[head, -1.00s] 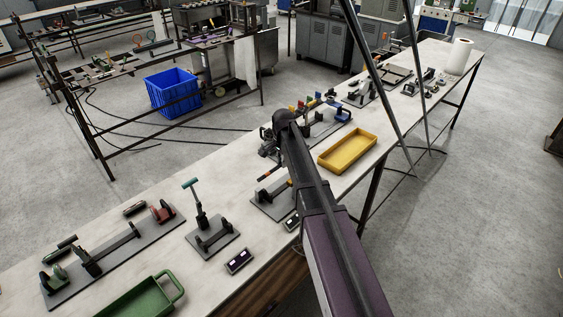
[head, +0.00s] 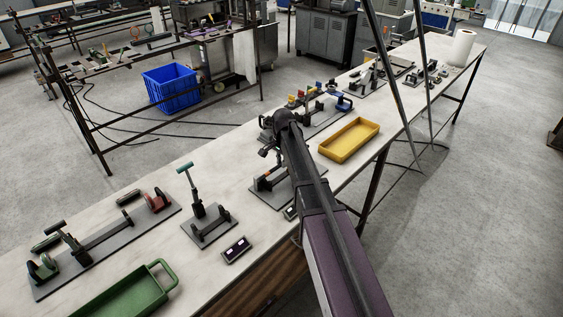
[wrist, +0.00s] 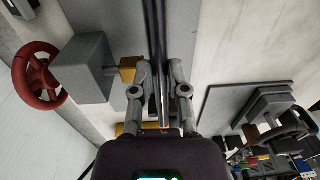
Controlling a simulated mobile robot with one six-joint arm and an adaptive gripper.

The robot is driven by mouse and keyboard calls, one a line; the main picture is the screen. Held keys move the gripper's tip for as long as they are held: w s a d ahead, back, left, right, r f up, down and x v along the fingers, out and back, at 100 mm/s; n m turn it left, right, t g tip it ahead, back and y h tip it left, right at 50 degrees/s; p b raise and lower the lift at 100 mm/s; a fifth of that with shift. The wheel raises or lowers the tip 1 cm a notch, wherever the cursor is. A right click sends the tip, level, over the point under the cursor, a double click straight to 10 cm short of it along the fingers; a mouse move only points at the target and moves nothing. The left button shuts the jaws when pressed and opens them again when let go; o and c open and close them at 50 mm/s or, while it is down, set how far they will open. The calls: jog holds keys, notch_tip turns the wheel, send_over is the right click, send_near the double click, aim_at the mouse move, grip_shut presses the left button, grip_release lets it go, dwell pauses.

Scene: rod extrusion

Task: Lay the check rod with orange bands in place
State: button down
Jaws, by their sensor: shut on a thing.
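My gripper (wrist: 160,68) is shut on a long thin grey rod (wrist: 158,35) in the wrist view. In the head view my gripper (head: 266,150) hangs over the bench, above a grey fixture plate (head: 259,193). A small orange patch (head: 268,172) shows just below it, probably a band on the rod. My arm hides part of this fixture. I cannot tell whether the rod touches anything.
A red handwheel (wrist: 36,76) with a grey block (wrist: 82,68) lies left in the wrist view. A yellow tray (head: 349,153) is right of my arm. A green-handled fixture (head: 197,205), a dark small box (head: 236,250) and a green tray (head: 161,286) stand left.

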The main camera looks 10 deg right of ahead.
jog(key=shift+f+b, duration=0.75)
jog(key=shift+f, duration=0.3)
jog(key=c, duration=0.6)
grip_release()
jog(key=shift+o, duration=0.2)
notch_tip(320, 180, up, 9)
jog(key=p, duration=0.8)
jog(key=shift+f+p, duration=0.15)
jog(key=shift+p, duration=0.2)
jog(key=shift+f, duration=0.1)
